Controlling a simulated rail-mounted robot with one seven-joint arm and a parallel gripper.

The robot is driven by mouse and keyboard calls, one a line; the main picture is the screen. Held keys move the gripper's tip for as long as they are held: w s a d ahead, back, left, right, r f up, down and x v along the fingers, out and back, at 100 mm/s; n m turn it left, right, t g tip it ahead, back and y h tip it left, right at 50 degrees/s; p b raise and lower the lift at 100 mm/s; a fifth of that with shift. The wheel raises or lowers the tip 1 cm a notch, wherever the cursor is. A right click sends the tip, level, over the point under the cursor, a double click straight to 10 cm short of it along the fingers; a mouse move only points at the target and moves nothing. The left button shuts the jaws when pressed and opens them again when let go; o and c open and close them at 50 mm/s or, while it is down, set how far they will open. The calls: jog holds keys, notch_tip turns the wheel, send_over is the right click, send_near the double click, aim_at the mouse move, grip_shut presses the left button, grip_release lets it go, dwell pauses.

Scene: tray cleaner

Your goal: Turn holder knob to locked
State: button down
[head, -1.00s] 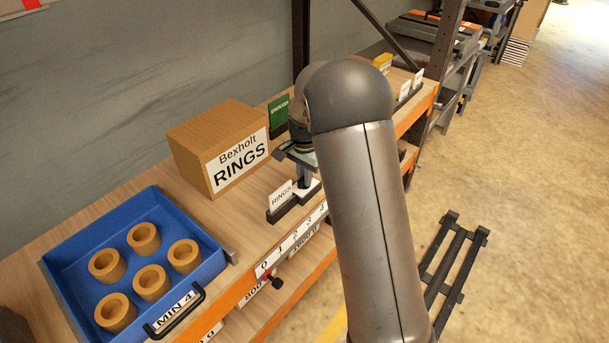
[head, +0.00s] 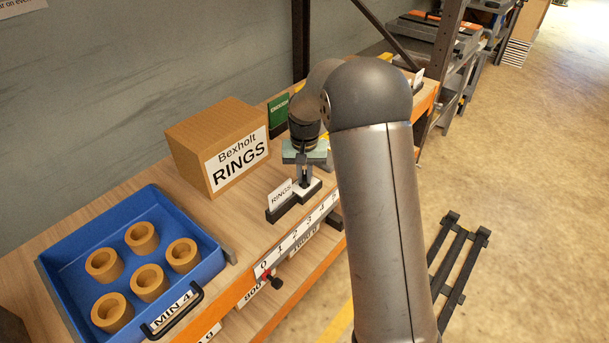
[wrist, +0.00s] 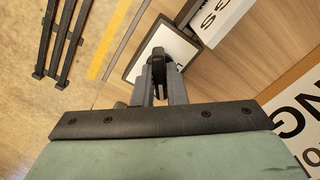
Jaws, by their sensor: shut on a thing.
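The card holder (head: 271,215) is a dark base with a white plate (wrist: 139,66) and an upright RINGS card (head: 281,194). It stands on the wooden shelf near the front edge. My gripper (head: 303,179) points down over the plate end of the holder. In the wrist view my gripper (wrist: 160,82) has its two fingers closed on a small black knob (wrist: 158,62) above the white plate. The fingers hide part of the knob, and I cannot read its setting.
A cardboard Bexholt RINGS box (head: 185,155) stands behind the holder. A blue tray (head: 218,262) with several tan rings is at the left. A numbered strip (head: 298,236) runs along the shelf's front. A dark rack (head: 452,265) lies on the floor to the right.

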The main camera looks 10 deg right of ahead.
aim_at(304, 175)
jog(key=n, duration=0.5)
jog(key=shift+n, duration=2.5)
jog(key=c, duration=1.5)
grip_release()
jog(key=shift+o, duration=0.2)
notch_tip(304, 175, up, 18)
jog(key=shift+f, duration=0.25)
